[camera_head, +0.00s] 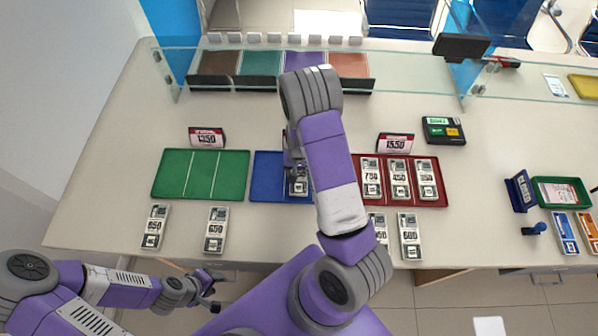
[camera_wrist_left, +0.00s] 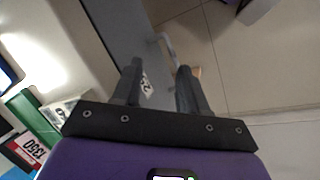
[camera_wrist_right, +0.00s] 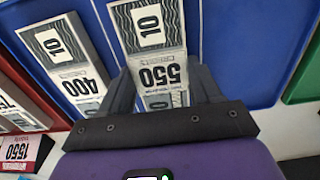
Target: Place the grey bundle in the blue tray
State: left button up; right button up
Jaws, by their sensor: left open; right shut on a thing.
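The grey bundle (camera_wrist_right: 159,55), labelled 550, is between the fingers of my right gripper (camera_wrist_right: 165,85), which is shut on it. It is over a compartment of the blue tray (camera_wrist_right: 240,50); I cannot tell whether it touches the floor. Another grey bundle (camera_wrist_right: 65,60), labelled 400, lies in the tray's neighbouring compartment. In the head view the held bundle (camera_head: 299,183) shows partly below my right gripper (camera_head: 292,160), and my arm hides the right part of the blue tray (camera_head: 266,178). My left gripper (camera_head: 212,291) is open and empty, off the counter's front edge.
An empty green tray (camera_head: 202,174) stands left and a red tray (camera_head: 436,188) with several bundles stands right. Loose bundles (camera_head: 215,230) lie along the front. Price signs (camera_head: 207,137) stand behind the trays. A glass screen (camera_head: 420,75) runs across the back.

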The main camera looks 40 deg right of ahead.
aim_at(299, 175)
jog(key=shift+f, duration=0.1)
jog(key=o, duration=1.1)
jog(key=shift+r, duration=0.4)
notch_tip(299, 175, up, 12)
jog(key=p, duration=0.2)
jog(key=shift+f+p, duration=0.15)
jog(key=shift+p, duration=0.25)
